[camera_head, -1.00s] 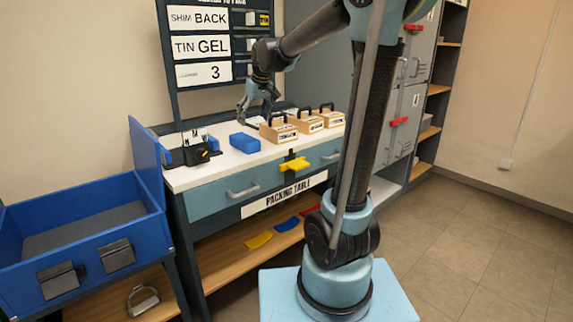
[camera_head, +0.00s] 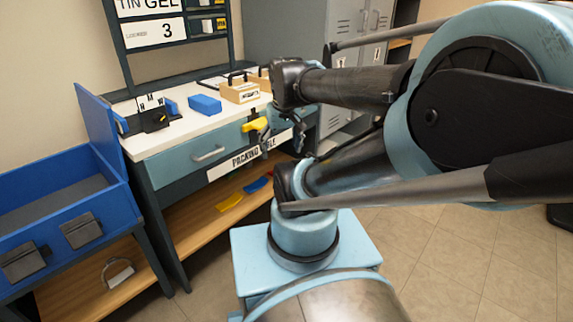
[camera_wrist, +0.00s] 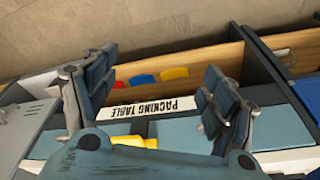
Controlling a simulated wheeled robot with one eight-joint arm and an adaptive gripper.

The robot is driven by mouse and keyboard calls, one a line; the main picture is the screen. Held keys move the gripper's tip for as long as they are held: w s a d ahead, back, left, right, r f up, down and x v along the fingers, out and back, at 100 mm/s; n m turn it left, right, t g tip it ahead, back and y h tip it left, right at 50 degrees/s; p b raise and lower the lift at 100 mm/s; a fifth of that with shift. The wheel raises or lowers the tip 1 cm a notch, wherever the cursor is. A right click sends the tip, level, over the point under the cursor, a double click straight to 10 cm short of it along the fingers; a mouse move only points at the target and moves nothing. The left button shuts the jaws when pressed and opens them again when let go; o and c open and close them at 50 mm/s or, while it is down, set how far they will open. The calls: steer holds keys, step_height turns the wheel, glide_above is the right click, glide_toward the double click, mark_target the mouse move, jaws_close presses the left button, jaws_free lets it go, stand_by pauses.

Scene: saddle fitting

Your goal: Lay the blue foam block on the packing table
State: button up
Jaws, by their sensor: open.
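The blue foam block (camera_head: 205,104) lies flat on the white top of the packing table (camera_head: 180,130), left of a wooden box with a dark handle. My gripper (camera_head: 284,143) is in front of the table's drawer front, apart from the block. In the wrist view my gripper (camera_wrist: 155,95) has its two fingers spread wide with nothing between them. That view is upside down and shows the table's name label (camera_wrist: 150,107) beyond the fingers. The foam block is not in the wrist view.
Wooden boxes (camera_head: 240,92) stand right of the block, partly hidden by my arm. A black holder (camera_head: 150,115) stands at the table's left. A yellow piece (camera_head: 256,125) sticks out at the drawer front. A blue bin (camera_head: 55,230) stands left. Coloured pieces (camera_head: 230,201) lie on the lower shelf.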

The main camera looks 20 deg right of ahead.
steer(key=s+d+f+m, duration=0.1)
steer(key=s+f, duration=0.3)
steer(key=shift+f, duration=0.1)
stand_by(0.3)
